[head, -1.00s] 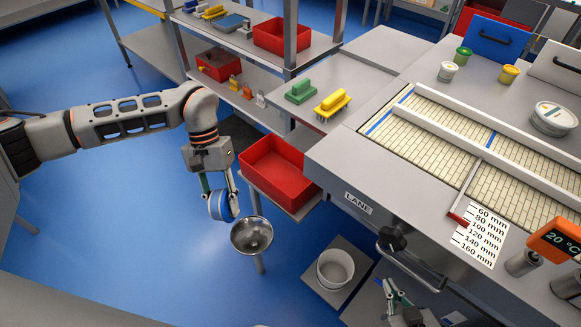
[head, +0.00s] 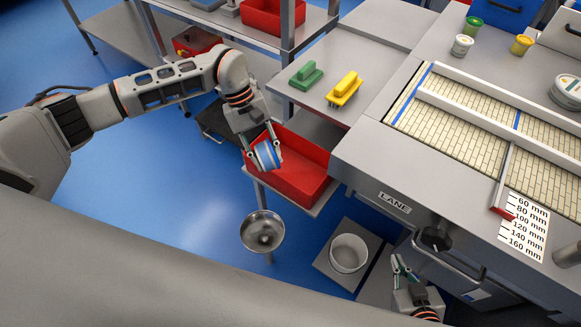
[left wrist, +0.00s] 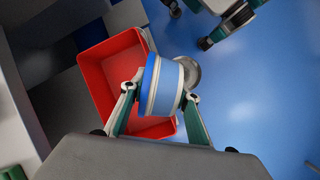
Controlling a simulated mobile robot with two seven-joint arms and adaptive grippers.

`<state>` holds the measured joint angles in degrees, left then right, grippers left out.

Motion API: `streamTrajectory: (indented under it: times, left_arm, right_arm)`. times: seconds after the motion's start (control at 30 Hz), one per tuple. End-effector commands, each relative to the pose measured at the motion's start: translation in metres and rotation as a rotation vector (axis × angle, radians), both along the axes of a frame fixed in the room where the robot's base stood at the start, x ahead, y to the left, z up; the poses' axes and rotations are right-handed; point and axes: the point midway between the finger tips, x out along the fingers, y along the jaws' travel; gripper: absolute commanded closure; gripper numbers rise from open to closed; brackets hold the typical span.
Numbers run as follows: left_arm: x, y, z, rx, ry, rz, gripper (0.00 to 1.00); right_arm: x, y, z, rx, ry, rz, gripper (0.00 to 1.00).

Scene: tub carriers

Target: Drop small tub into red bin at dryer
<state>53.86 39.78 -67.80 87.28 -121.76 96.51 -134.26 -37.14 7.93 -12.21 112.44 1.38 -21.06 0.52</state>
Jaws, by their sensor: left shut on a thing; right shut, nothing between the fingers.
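My left gripper (head: 263,152) is shut on a small tub (head: 267,155), which is white and blue with a blue band. The tub is held above the near left edge of the red bin (head: 308,192) in the head view. In the left wrist view the tub (left wrist: 160,85) sits between both fingers, with the red bin (left wrist: 98,85) below and to its left. The bin's visible inside looks empty; the tub and gripper hide part of it. My right gripper (head: 400,265) is shut and empty at the lower right, beside the bench front.
A metal bowl on a stand (head: 262,231) is just in front of the bin. A white bucket (head: 348,253) stands on a grey plate to the right. The LANE bench (head: 375,165) rises right of the bin. Shelving (head: 245,35) stands behind it.

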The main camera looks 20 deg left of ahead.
Motion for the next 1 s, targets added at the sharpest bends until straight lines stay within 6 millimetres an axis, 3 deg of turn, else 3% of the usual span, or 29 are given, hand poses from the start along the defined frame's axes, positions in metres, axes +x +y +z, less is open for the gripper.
streamTrajectory:
  times: [0.2,0.4,0.67,1.0]
  left_arm:
    - [0.042,-0.025,-0.015,-0.003,0.001,0.405,0.96]
    - [0.063,-0.031,-0.021,0.001,0.001,0.624,0.96]
    - [0.069,-0.033,-0.028,0.001,0.002,0.687,0.96]
    - [0.067,-0.033,-0.064,0.003,0.007,0.685,0.96]
  right_arm:
    - [0.0,0.0,-0.004,0.0,0.001,0.0,1.0]
    - [-0.001,-0.001,-0.005,-0.001,0.002,0.0,1.0]
    - [-0.001,-0.001,-0.01,-0.002,0.004,0.0,1.0]
    - [-0.006,-0.001,-0.036,-0.002,0.016,0.0,1.0]
